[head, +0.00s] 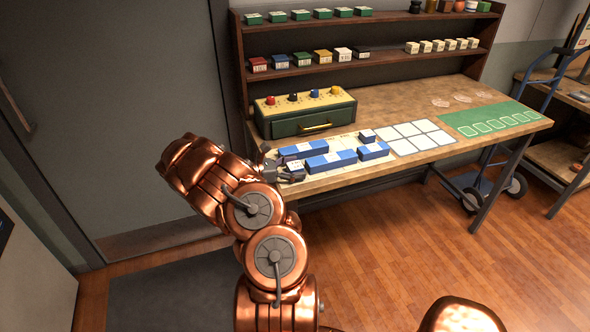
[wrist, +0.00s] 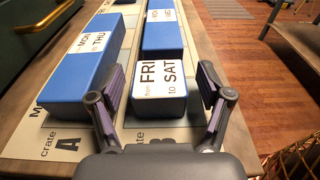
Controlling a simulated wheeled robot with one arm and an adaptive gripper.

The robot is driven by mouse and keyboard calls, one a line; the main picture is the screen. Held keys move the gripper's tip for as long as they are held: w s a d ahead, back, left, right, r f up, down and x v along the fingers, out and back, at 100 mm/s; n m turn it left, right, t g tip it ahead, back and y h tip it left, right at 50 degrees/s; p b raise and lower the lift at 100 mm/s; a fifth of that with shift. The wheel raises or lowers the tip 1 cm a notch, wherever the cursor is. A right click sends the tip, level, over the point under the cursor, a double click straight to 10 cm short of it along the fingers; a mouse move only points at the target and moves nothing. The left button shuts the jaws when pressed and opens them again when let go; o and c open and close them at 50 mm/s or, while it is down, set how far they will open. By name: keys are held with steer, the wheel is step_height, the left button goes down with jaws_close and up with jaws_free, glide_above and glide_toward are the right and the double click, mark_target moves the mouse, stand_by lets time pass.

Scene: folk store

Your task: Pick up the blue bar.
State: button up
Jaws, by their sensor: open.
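Several blue bars with white labels lie on the pale mat on the table. A short blue bar (wrist: 160,104), labelled FRI to SAT, is nearest in the wrist view. My gripper (wrist: 161,74) is open, with one finger on each side of this short bar; I cannot tell whether they touch it. A longer blue bar (wrist: 162,34) lies just behind it, and a long MON to THU bar (wrist: 75,85) lies to the left. In the head view my gripper (head: 284,168) is at the table's left end, and the short bar is mostly hidden there.
A green and yellow box (head: 305,112) with knobs and a drawer stands behind the bars. Another blue bar (head: 373,152) and a small blue block (head: 367,137) lie to the right. White cards (head: 410,136) and a green mat (head: 490,120) lie farther right. Shelves (head: 340,68) stand behind.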

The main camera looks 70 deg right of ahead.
steer(key=shift+c, duration=0.4)
steer(key=c, duration=1.1)
steer(key=shift+r, duration=0.1)
